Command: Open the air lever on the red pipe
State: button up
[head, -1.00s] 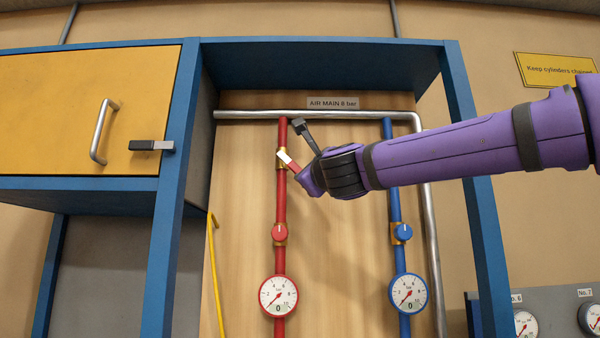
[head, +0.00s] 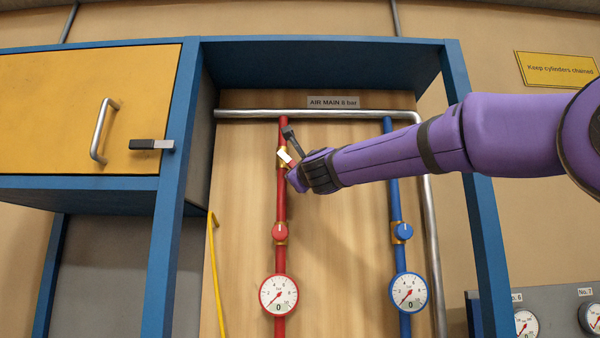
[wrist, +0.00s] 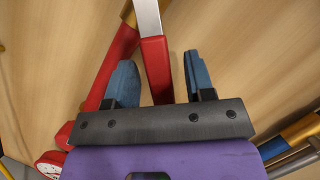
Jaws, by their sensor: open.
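The red pipe (head: 281,205) runs down the wooden panel from the grey air main. Its air lever (head: 285,156), a silver bar with a red grip, slants down to the right from a brass valve high on the pipe. My gripper (wrist: 158,76) is open. In the wrist view, the red grip (wrist: 157,68) lies between its two blue-grey fingers, with visible gaps on both sides. In the head view, my gripper partly hides the grip. The red pipe's gauge (head: 279,294) shows 0.
A red knob (head: 280,232) sits below on the red pipe. The blue pipe (head: 392,215), with its own knob and gauge, runs behind my arm to the right. Blue frame posts flank the panel. A yellow cabinet (head: 60,100) stands left.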

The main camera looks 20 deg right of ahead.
jog(key=shift+c, duration=0.2)
grip_shut()
jog(key=shift+w+a+f+m+h, duration=0.1)
jog(key=shift+a+f+m+h, duration=0.25)
jog(key=shift+m, duration=0.65)
jog(key=shift+o, duration=0.2)
grip_release()
jog(key=shift+r, duration=0.15)
